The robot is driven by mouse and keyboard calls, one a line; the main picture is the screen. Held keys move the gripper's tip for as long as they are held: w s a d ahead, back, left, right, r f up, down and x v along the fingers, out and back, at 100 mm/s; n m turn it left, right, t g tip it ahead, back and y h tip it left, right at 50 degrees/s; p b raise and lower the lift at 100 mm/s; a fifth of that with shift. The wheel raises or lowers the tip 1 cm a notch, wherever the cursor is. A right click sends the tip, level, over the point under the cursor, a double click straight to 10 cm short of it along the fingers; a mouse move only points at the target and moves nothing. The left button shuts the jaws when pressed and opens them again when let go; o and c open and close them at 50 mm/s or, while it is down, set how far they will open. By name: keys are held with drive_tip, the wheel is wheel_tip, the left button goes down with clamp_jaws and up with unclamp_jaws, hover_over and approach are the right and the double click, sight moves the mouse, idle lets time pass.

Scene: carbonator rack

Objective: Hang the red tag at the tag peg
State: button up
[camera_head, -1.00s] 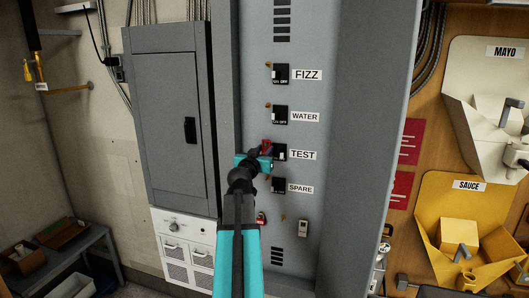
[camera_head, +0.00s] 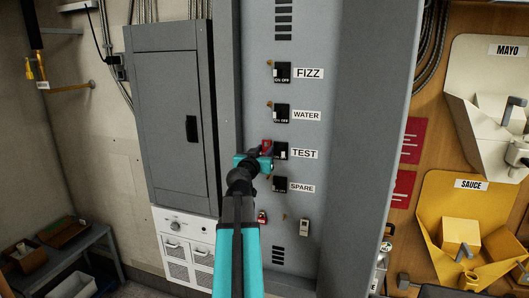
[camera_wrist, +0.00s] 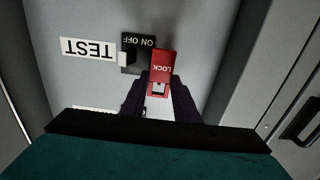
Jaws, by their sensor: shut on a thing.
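My gripper (camera_head: 262,155) is at the left side of the TEST switch on the grey panel. It is shut on the red tag (camera_head: 266,146), which stands up out of the jaws. In the wrist view the red tag (camera_wrist: 162,66) reads LOCK upside down, and my gripper's dark fingers (camera_wrist: 158,92) hold its narrow end. The tag is beside the black ON/OFF switch (camera_wrist: 138,52) and overlaps its edge in that view. Whether the tag touches the panel or a peg behind it I cannot tell. A small bare peg (camera_head: 284,216) shows low on the panel.
Small brass pegs sit beside the FIZZ (camera_head: 283,73), WATER (camera_head: 282,114) and SPARE (camera_head: 280,185) switches. A red padlock (camera_head: 262,217) and a pale hanging tag (camera_head: 304,228) flank the low peg. A grey cabinet (camera_head: 170,115) stands left; yellow SAUCE unit (camera_head: 470,225) right.

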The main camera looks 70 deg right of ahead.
drive_tip(key=a+r+b, duration=0.1)
drive_tip(key=a, duration=0.6)
drive_tip(key=shift+s+b, duration=0.2)
drive_tip(key=shift+b, duration=0.1)
idle(2.3)
idle(1.0)
